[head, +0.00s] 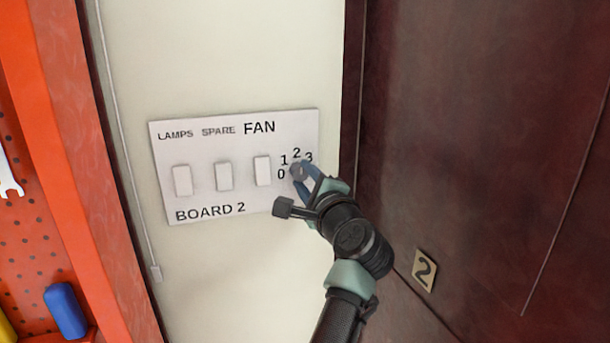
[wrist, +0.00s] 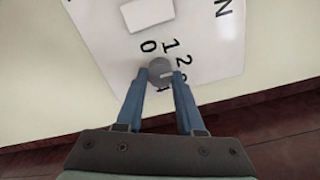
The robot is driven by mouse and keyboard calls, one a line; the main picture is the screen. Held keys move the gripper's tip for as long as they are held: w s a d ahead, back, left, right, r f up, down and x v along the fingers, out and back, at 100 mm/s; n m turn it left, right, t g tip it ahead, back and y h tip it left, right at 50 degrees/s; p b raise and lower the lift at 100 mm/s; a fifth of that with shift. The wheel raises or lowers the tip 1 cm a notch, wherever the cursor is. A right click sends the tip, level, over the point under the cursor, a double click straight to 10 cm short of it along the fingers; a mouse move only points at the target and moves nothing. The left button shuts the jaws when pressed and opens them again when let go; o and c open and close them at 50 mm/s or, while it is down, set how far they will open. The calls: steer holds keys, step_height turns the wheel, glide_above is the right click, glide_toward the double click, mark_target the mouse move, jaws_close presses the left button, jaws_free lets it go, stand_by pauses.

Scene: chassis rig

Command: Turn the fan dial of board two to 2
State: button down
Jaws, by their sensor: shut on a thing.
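Board two (head: 240,205) is a white panel on the wall, marked "BOARD 2", with its fan dial at the right end under "FAN". The dial is a small round grey knob (head: 298,171), with the numbers 0, 1, 2 and 3 around it. In the wrist view, the knob (wrist: 158,66) sits between the two blue fingertips of my gripper (wrist: 160,75), which is shut on it. A short light mark shows on the knob's right part there; I cannot tell exactly which number it points at. The fingers partly cover the numbers in the wrist view.
White switches (head: 223,177) stand left of the dial, under "LAMPS", "SPARE" and "FAN". A dark red door or panel with a "2" plate (head: 423,270) is close on the right. An orange pegboard (head: 30,240) with tools is on the left.

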stand_by(0.3)
steer(key=c, duration=0.5)
jaws_free()
steer(key=shift+s, duration=0.1)
steer(key=shift+b+v, duration=2.75)
steer(key=shift+v, duration=3.7)
